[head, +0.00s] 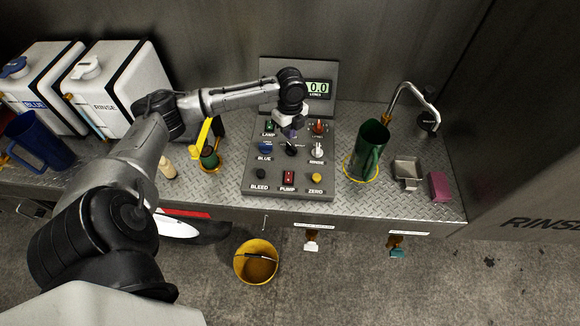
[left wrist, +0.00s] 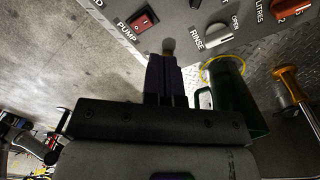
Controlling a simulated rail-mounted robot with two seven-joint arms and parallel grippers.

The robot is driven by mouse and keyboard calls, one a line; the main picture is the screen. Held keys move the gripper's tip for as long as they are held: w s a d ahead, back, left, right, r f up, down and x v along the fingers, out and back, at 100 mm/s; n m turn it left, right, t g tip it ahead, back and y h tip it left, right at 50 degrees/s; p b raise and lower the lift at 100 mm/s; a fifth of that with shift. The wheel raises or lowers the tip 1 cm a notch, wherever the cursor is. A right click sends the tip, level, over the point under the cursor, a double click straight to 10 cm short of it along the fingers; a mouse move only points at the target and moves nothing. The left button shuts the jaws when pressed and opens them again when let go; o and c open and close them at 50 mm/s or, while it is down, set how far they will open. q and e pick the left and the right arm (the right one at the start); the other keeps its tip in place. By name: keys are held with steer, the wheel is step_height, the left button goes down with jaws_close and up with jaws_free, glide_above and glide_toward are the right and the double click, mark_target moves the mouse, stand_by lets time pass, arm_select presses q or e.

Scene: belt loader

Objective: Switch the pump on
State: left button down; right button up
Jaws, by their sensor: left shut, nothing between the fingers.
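The control panel (head: 308,190) lies on the bench with labelled controls. The red PUMP rocker switch (head: 288,177) is in its front row, between the BLEED knob (head: 261,174) and the yellow ZERO button (head: 316,177). The switch also shows at the top left of the left wrist view (left wrist: 141,20), unobstructed. Its on or off position is too small to tell. My left gripper (head: 293,132) is above the panel's back part, behind the switch in the head view. It is shut and empty; its fingers (left wrist: 168,58) also show in the left wrist view. My right gripper is out of view.
The RINSE valve (head: 317,150) and BLUE knob (head: 265,148) stand in the panel's middle row. A display (head: 318,88) stands behind. A green jug (head: 368,150) is right of the panel, near a tap (head: 408,90). A yellow bucket (head: 256,262) stands on the floor.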

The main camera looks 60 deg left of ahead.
mark_target(289, 172)
arm_select(q)
steer(key=m, duration=0.3)
steer(key=d+m+h, duration=0.1)
steer(key=m, duration=0.2)
steer(key=s+d+m, duration=0.1)
steer(key=m, duration=0.2)
steer(key=shift+g+h, duration=0.3)
steer(key=x, duration=0.8)
steer(key=a+x, duration=0.1)
steer(key=x, duration=0.3)
steer(key=shift+w+d+f+p, duration=0.1)
steer(key=shift+w+f+p, duration=0.15)
steer(key=shift+f+p, duration=0.15)
steer(key=shift+f, duration=0.55)
